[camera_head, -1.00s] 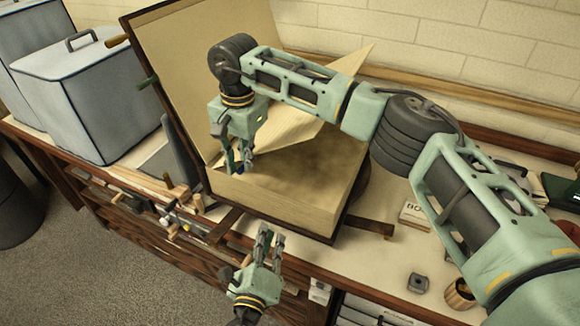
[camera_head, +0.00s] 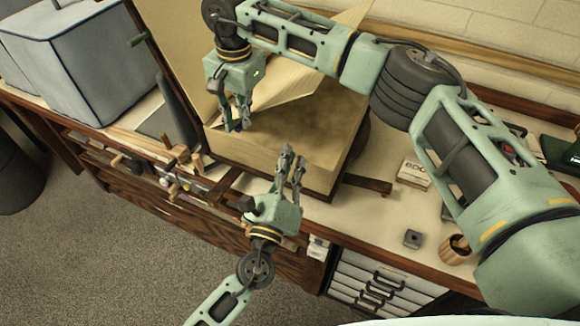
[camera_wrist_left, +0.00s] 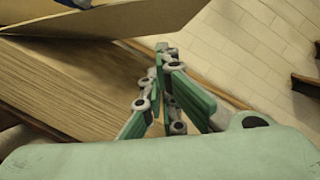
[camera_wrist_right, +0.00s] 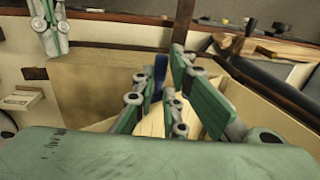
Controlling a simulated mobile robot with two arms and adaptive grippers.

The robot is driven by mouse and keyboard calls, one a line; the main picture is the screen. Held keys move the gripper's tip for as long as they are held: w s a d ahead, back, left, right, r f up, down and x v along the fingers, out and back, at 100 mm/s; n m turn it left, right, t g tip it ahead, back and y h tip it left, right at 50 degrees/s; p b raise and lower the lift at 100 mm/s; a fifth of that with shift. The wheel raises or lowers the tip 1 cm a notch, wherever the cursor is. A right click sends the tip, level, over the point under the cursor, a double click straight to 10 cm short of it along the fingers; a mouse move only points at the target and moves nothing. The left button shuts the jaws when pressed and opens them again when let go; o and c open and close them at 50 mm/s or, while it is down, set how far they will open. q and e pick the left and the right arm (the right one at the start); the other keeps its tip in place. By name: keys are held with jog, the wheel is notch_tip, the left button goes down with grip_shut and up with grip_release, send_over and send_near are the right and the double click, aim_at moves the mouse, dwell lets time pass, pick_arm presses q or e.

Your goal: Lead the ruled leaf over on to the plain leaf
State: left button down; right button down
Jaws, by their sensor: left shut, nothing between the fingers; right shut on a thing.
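The book (camera_head: 285,150) lies open on the bench, with a thick page block. The ruled leaf (camera_head: 290,103) stands raised and bent above the block, its far tip pointing up right. My right gripper (camera_head: 238,124) is shut on the leaf near its front left corner, beside a small dark blue piece (camera_wrist_right: 158,75). In the right wrist view the leaf (camera_wrist_right: 175,118) shows pale behind the fingers. A plain tan surface lies on the block; I cannot tell whether it is the plain leaf. My left gripper (camera_head: 288,160) is shut and empty at the block's front edge, also in the left wrist view (camera_wrist_left: 162,65).
A grey-blue lidded box (camera_head: 75,65) stands at the left. Wooden clamps (camera_head: 180,165) line the front edge.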

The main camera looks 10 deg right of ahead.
pick_arm(q)
jog(key=w+d+r, duration=0.1)
jog(key=w+r, duration=0.3)
jog(key=w, duration=0.2)
jog(key=shift+w+r, duration=0.2)
jog(key=shift+w, duration=0.15)
dwell(0.5)
jog(key=shift+w+a+r, duration=0.1)
jog(key=shift+a+r, duration=0.05)
jog(key=shift+r, duration=0.15)
dwell(0.4)
jog(key=shift+w+a+r, duration=0.15)
jog(key=shift+r, duration=0.4)
jog(key=shift+r, duration=0.15)
